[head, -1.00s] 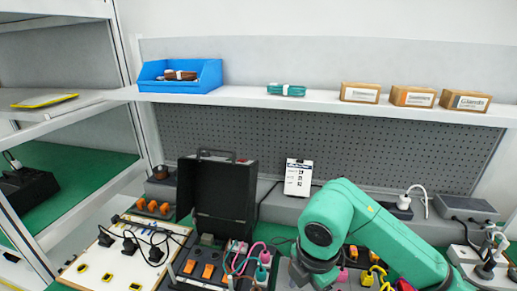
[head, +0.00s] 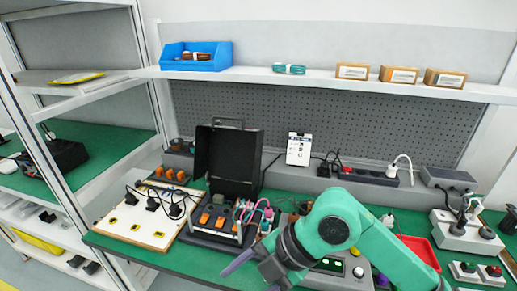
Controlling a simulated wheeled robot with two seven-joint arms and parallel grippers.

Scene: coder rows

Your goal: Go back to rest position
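My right arm (head: 375,245) is green and comes in from the lower right. Its gripper (head: 246,277) is over the front edge of the green workbench (head: 130,252). Its two grey-purple fingers look spread apart with nothing between them, though the lower one is partly cut off by the bottom edge of the picture. My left gripper and arm are not in view.
An open black case (head: 228,160) with coloured cables stands beside a white board (head: 150,220) with black plugs. A control box (head: 345,268) and red tray (head: 420,250) are near my arm. A shelf (head: 300,80) holds a blue bin (head: 197,56) and boxes. Floor shows lower left.

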